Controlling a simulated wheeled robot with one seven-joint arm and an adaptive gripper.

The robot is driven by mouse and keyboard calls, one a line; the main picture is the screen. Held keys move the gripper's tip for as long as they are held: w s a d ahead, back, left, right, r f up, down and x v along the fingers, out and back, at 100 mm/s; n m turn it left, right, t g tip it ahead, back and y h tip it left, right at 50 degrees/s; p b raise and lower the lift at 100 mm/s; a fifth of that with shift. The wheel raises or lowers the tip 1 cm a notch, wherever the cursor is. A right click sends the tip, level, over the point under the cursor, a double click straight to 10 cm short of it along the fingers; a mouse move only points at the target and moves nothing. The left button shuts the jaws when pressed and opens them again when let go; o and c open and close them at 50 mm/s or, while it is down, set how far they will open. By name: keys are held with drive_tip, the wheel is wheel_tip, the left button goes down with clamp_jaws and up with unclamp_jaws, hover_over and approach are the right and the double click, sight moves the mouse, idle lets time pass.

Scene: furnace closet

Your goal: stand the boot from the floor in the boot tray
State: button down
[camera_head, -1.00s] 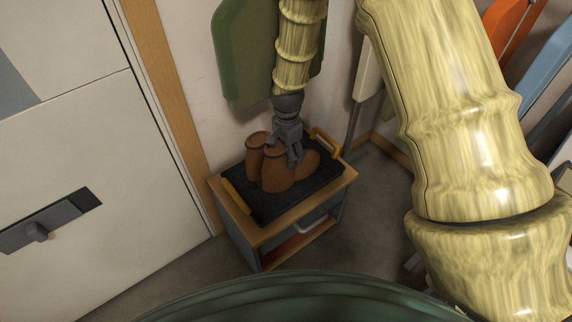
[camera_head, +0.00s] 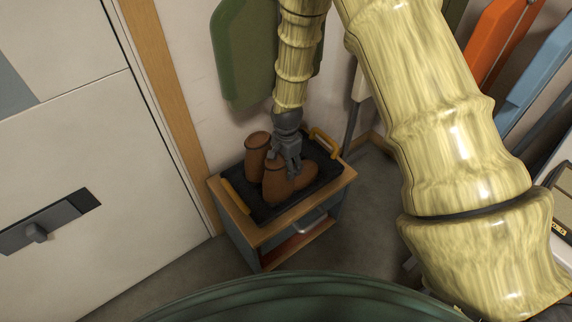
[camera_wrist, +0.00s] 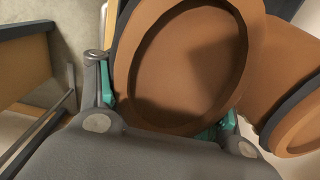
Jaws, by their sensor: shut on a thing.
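The black boot tray (camera_head: 325,167) with yellow handles sits on top of a small wooden-edged cabinet. Two brown boots are upright at the tray, one at the back left (camera_head: 256,152) and one in front (camera_head: 277,187), its toe to the right. My gripper (camera_head: 289,168) is shut on the front boot at the top of its shaft. In the wrist view the gripper's fingers (camera_wrist: 168,110) press either side of the boot's round open top (camera_wrist: 190,62), and the other boot (camera_wrist: 288,75) shows at right. Whether the held boot's sole touches the tray is hidden.
The cabinet (camera_head: 252,232) has an open shelf below. A green panel (camera_head: 243,55) hangs on the wall behind. A white door (camera_head: 110,190) with a dark handle is at left. Orange (camera_head: 495,45) and blue (camera_head: 535,65) boards lean at right.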

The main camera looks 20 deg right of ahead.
drive_tip(key=shift+c, duration=1)
unclamp_jaws()
wheel_tip(320, 180, up, 12)
